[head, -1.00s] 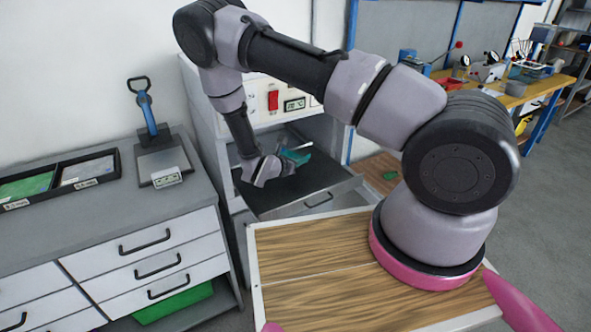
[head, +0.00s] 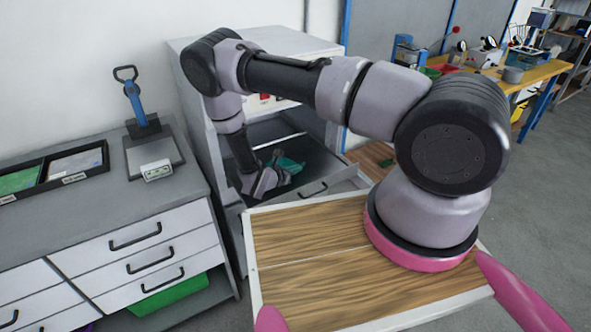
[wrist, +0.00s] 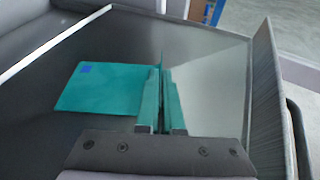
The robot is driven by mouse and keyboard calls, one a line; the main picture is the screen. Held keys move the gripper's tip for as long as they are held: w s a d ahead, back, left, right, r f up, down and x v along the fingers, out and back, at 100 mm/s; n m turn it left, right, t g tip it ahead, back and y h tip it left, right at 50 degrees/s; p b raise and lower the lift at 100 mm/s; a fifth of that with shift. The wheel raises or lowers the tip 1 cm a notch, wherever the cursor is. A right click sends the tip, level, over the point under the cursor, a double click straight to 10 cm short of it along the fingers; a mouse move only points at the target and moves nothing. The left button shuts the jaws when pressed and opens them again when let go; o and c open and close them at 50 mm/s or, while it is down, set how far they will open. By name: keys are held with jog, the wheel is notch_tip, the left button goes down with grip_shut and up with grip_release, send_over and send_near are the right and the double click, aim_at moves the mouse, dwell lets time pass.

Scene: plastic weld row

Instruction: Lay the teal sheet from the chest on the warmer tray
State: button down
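The teal sheet (wrist: 95,90), with a small blue square in one corner, is over the dark warmer tray (wrist: 215,60) in the wrist view. It also shows in the head view (head: 291,166), low inside the pulled-out tray (head: 318,172). My gripper (wrist: 162,75) points into the tray. Its fingers are close together beside the sheet's right part and appear shut on it. The fingers hide part of the sheet, and I cannot tell whether it touches the tray floor. My gripper (head: 276,166) is partly hidden by the arm's end in the head view.
The warmer's white housing (head: 300,43) stands behind and above the tray. The tray's raised walls surround my gripper. To the left, a grey chest (head: 95,215) of drawers carries a black sample tray (head: 104,150) and a blue-handled tool (head: 135,100). A workbench (head: 545,80) is far right.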

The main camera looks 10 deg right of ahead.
jog(key=c, duration=1)
grip_release()
jog(key=shift+f, duration=0.1)
jog(key=shift+c, duration=0.2)
jog(key=v, duration=1.2)
jog(key=shift+r, duration=0.25)
jog(key=s+d+r+m+g+y, duration=0.1)
jog(key=d+r+m+g, duration=0.3)
jog(key=r, duration=0.6)
jog(key=d+r+m+g+y, duration=0.1)
jog(key=d+r+m+g, duration=0.1)
jog(key=r+m, duration=0.65)
jog(key=s+d+r+m+g+y, duration=0.1)
jog(key=d+r+m+g, duration=0.2)
jog(key=r, duration=0.8)
jog(key=s+d+r+m+t+y, duration=0.2)
jog(key=s+r+m, duration=0.5)
jog(key=r, duration=0.5)
jog(key=s+d+r+m+t+y, duration=0.2)
jog(key=s+r+m+t+y, duration=0.3)
jog(key=s+r, duration=0.6)
notch_tip(320, 180, up, 2)
jog(key=shift+r+m+y, duration=0.1)
jog(key=shift+m+y, duration=1)
jog(key=shift+m, duration=0.05)
